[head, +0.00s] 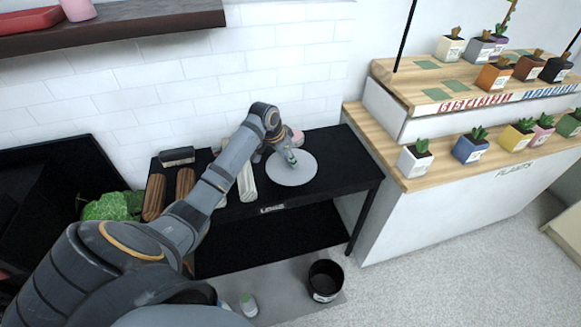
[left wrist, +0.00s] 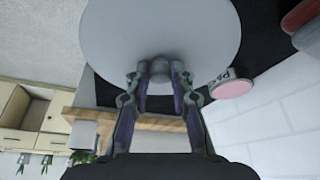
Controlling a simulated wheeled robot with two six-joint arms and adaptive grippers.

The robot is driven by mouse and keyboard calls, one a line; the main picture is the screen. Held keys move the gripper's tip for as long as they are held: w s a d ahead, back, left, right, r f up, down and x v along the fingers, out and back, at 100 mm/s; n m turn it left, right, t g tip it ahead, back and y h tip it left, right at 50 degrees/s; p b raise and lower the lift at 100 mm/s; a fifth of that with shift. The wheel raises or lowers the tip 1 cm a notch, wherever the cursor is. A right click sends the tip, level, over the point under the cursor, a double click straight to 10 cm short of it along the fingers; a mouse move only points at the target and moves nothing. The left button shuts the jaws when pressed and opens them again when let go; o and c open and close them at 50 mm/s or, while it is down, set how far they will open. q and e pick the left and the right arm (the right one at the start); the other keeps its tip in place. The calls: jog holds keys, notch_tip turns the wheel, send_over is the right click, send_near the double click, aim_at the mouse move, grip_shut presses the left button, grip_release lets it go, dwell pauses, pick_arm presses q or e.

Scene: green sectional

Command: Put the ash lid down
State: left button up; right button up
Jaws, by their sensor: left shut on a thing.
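The ash lid, a round grey disc (head: 292,174) with a small knob, is over the right part of the black table (head: 347,160). I cannot tell whether it touches the tabletop. My left gripper (head: 290,156) reaches down to it from the left and is shut on its knob. In the left wrist view the gripper (left wrist: 160,75) has its fingers on both sides of the knob, and the lid (left wrist: 160,28) spreads out beyond them. My right gripper is not in view.
Logs (head: 184,185) and a pale beam (head: 246,182) lie to the left on the table. A pink-topped can (left wrist: 232,88) stands close to the lid. A black bucket (head: 325,281) stands below in front. Potted plants (head: 415,160) fill the stand at right.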

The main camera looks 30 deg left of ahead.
aim_at(290, 166)
pick_arm(q)
jog(key=shift+w+f, duration=0.3)
jog(key=shift+f, duration=0.05)
jog(key=shift+w+a+f, duration=0.1)
jog(key=shift+f, duration=1.6)
jog(key=shift+f, duration=0.15)
jog(key=o, duration=0.9)
jog(key=shift+o, duration=0.2)
jog(key=p+v, duration=0.1)
jog(key=v, duration=1.1)
